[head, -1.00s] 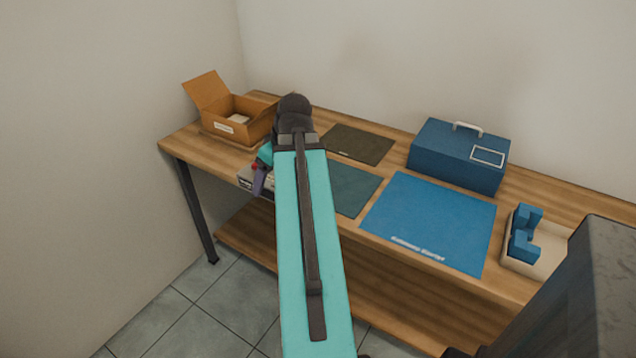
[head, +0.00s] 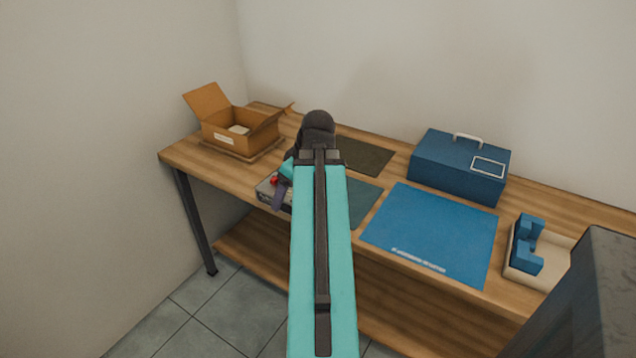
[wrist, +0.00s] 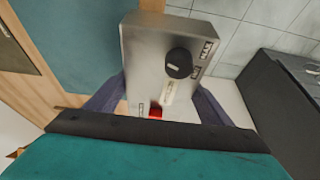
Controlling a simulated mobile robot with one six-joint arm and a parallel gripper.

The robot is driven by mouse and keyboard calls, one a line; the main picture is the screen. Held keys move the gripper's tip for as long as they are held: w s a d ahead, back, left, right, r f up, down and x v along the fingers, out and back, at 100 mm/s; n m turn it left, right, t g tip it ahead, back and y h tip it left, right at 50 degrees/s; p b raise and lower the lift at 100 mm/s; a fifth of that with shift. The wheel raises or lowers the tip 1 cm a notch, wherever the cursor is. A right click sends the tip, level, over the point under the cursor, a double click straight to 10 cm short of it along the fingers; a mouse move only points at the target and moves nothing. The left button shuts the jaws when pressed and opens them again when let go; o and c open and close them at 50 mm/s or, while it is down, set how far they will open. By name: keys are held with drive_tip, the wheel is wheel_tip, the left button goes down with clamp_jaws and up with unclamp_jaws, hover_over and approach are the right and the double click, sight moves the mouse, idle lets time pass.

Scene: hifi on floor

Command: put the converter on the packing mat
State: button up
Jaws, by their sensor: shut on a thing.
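The converter, a grey metal box (wrist: 150,55) with a black dial, small labels and a red part, is between my gripper's dark fingers (wrist: 158,98) in the wrist view. My gripper (head: 283,190) is shut on it; in the head view the converter (head: 266,190) shows partly behind my arm, near the table's front edge. Whether it touches the table is unclear. A dark teal mat (head: 366,192), a dark brown mat (head: 365,156) and a large blue mat (head: 430,235) lie on the table. The first two are partly hidden by my arm. I cannot tell which is the packing mat.
An open cardboard box (head: 224,138) stands at the table's left end. A blue case with a handle (head: 450,170) stands behind the blue mat. A beige tray (head: 518,270) holding a blue piece (head: 528,255) is at the right. The blue mat is bare.

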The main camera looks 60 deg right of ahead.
drive_tip(key=shift+d+r+p, duration=0.25)
drive_tip(key=shift+p, duration=0.3)
drive_tip(key=d+p, duration=0.2)
drive_tip(key=p, duration=0.3)
drive_tip(key=shift+d+f, duration=0.1)
drive_tip(key=shift+f, duration=0.05)
drive_tip(key=d, duration=0.4)
drive_tip(key=d+f+p, duration=0.1)
drive_tip(key=d, duration=0.3)
drive_tip(key=d+p, duration=0.1)
drive_tip(key=d, duration=0.4)
drive_tip(key=shift+d+f, duration=0.1)
drive_tip(key=shift+f, duration=0.15)
drive_tip(key=shift+f+p, duration=0.15)
drive_tip(key=shift+p, duration=0.2)
drive_tip(key=shift+f+p, duration=0.5)
drive_tip(key=shift+f, duration=1.15)
drive_tip(key=o, duration=1.9)
drive_tip(key=shift+s+f, duration=0.1)
drive_tip(key=shift+f, duration=0.05)
drive_tip(key=shift+c, duration=0.2)
